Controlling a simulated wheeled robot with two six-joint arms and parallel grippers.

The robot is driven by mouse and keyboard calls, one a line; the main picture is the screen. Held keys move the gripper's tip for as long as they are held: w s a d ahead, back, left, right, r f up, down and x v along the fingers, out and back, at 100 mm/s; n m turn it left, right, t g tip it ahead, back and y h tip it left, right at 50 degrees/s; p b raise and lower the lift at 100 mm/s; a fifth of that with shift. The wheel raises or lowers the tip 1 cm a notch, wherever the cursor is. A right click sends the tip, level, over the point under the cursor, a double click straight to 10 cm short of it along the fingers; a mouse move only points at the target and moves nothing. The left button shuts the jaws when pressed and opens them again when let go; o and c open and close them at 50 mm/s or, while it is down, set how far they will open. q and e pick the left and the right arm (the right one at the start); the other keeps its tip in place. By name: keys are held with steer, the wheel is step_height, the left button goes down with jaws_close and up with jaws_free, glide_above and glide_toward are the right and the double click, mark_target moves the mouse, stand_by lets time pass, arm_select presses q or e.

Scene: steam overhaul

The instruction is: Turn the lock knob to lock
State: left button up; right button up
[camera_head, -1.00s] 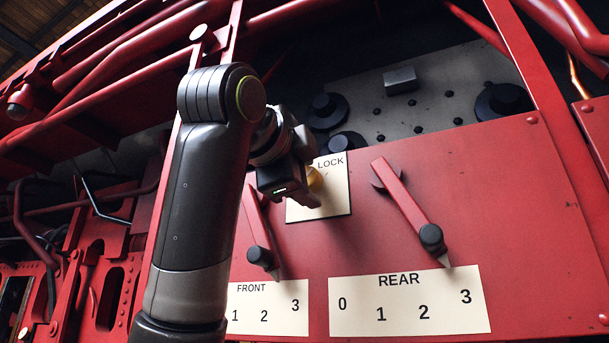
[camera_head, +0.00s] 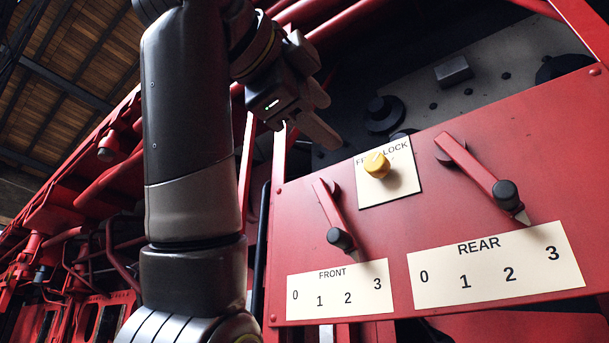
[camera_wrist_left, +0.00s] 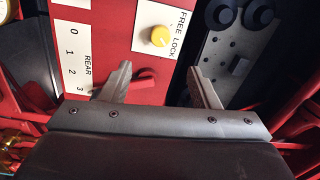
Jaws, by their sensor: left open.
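The yellow lock knob (camera_head: 377,165) sits on a cream plate (camera_head: 403,182) marked FREE and LOCK, on the red panel. A pale mark on the knob's face points up, between the two words as far as I can tell. My left gripper (camera_head: 325,115) is open and empty, up and to the left of the knob, apart from it. In the left wrist view the knob (camera_wrist_left: 160,36) shows beyond the two spread fingers (camera_wrist_left: 158,84), with nothing between them. My right gripper is not in view.
The FRONT lever (camera_head: 332,213) and the REAR lever (camera_head: 478,172) stick out from the panel (camera_head: 390,228) beside the knob, each above a number scale and pointing near 3. Dark round fittings (camera_head: 383,112) stand behind the panel. The space in front of the knob is clear.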

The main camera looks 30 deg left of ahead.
arm_select(q)
steer(key=s, duration=0.1)
steer(key=s+b, duration=0.1)
steer(key=shift+s+a, duration=0.25)
steer(key=shift+s, duration=0.15)
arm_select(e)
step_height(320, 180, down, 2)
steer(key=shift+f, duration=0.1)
